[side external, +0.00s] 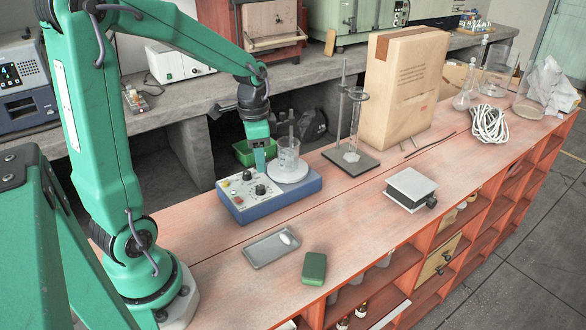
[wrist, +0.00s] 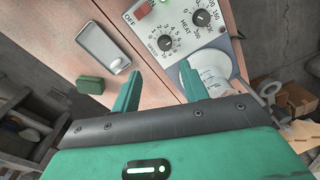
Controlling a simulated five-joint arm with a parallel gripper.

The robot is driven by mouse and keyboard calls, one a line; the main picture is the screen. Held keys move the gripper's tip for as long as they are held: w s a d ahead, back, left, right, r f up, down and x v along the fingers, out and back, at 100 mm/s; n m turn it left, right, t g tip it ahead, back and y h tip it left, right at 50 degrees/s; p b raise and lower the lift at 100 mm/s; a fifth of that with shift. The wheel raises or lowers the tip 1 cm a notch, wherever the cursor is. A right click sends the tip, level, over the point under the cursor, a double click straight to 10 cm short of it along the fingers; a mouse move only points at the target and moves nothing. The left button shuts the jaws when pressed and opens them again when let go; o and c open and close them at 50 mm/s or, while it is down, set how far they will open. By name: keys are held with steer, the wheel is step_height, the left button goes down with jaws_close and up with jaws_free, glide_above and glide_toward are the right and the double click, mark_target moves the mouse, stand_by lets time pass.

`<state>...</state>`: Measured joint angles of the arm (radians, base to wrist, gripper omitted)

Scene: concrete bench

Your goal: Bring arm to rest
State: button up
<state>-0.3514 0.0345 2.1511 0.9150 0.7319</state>
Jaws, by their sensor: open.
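My gripper (side external: 260,158) hangs from my green arm just above the blue hotplate, at the left of the glass beaker. In the wrist view my gripper (wrist: 161,88) has its two green fingers apart, with nothing between them. The beaker (side external: 289,160) stands on the round white plate of the hotplate (side external: 305,192) and has a rod or probe in it. In the wrist view the beaker (wrist: 213,82) is partly hidden behind the right finger. The hotplate's dial panel (wrist: 178,25) shows beyond the fingers.
A grey tray (side external: 262,254) with a white object and a green block (side external: 314,268) lie in front of the hotplate. A retort stand (side external: 350,162), a cardboard box (side external: 405,85), a small lab jack (side external: 411,190) and coiled white cable (side external: 489,125) stand to the right.

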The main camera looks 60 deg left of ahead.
steer(key=s+d+r+n+t, duration=0.4)
steer(key=s+d+r+t, duration=0.1)
steer(key=s+d+r, duration=0.4)
steer(key=shift+s+d+r, duration=0.15)
steer(key=shift+s+d, duration=0.3)
steer(key=shift+d, duration=0.95)
steer(key=o, duration=0.7)
steer(key=shift+n, duration=0.3)
steer(key=o, duration=0.3)
steer(key=shift+w+a+r, duration=0.1)
steer(key=shift+w+r, duration=0.1)
steer(key=shift+o, duration=1.2)
steer(key=shift+w+a+r+n, duration=0.1)
steer(key=shift+w+r+n, duration=0.05)
steer(key=shift+w+n, duration=0.15)
steer(key=w+a+r+n+g, duration=0.35)
steer(key=w+a+n, duration=0.25)
steer(key=w+n, duration=0.4)
steer(key=w+a+f+n+g, duration=0.2)
steer(key=w+a+f+n, duration=0.1)
steer(key=w+a+n, duration=0.4)
steer(key=w+a, duration=0.3)
steer(key=shift+w+a+f, duration=0.15)
steer(key=shift+f, duration=0.2)
steer(key=shift+f, duration=0.1)
